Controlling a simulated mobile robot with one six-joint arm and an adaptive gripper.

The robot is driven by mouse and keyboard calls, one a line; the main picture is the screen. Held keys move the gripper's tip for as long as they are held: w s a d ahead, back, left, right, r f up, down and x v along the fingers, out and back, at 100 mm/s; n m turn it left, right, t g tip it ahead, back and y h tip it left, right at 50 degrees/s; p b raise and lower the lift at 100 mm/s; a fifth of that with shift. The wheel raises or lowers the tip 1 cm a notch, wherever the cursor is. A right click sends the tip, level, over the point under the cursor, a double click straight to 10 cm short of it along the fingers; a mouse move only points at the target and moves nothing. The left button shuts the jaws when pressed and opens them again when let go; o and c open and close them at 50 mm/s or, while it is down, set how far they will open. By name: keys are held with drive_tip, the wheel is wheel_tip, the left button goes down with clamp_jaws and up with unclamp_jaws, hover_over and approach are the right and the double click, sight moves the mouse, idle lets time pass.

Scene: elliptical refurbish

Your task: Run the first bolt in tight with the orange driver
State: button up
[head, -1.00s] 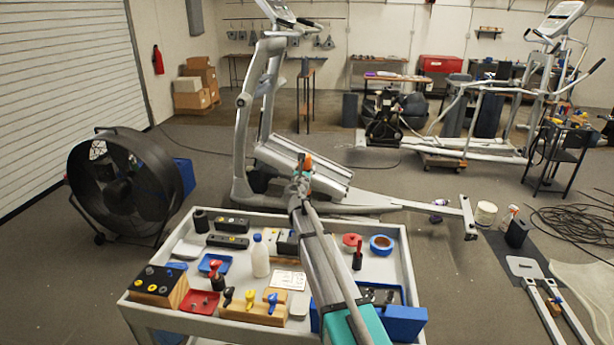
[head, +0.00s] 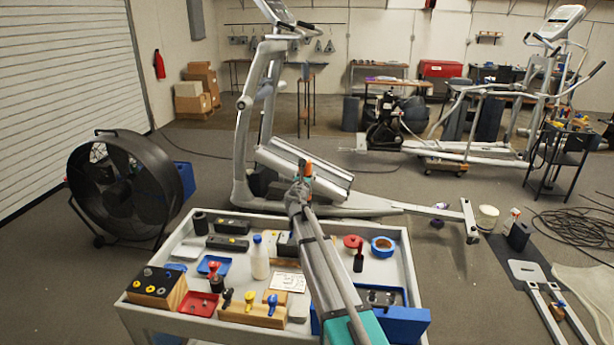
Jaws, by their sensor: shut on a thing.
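My gripper (head: 304,182) is at the far end of my outstretched arm, beyond the cart and in front of the elliptical's lower frame (head: 278,172). It is shut on the orange driver (head: 309,166), of which only a small orange part shows above the jaws. The driver's tip and the first bolt are too small or hidden behind my arm and gripper to make out. I cannot tell whether the driver touches the elliptical.
The tool cart (head: 408,270) below my arm carries a bolt block (head: 157,287), a white bottle (head: 260,260), blue tape (head: 383,246) and a blue bin (head: 404,325). A large fan (head: 120,188) stands at left. A second elliptical (head: 480,150) stands back right.

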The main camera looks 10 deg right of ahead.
drive_tip(key=shift+f+b, duration=2.9)
drive_tip(key=shift+f, duration=0.2)
drive_tip(key=shift+s+f+b, duration=0.1)
drive_tip(key=shift+f+b, duration=0.65)
idle(1.3)
drive_tip(key=shift+r, duration=0.2)
idle(0.4)
drive_tip(key=shift+r+p, duration=1.3)
drive_tip(key=shift+p, duration=0.2)
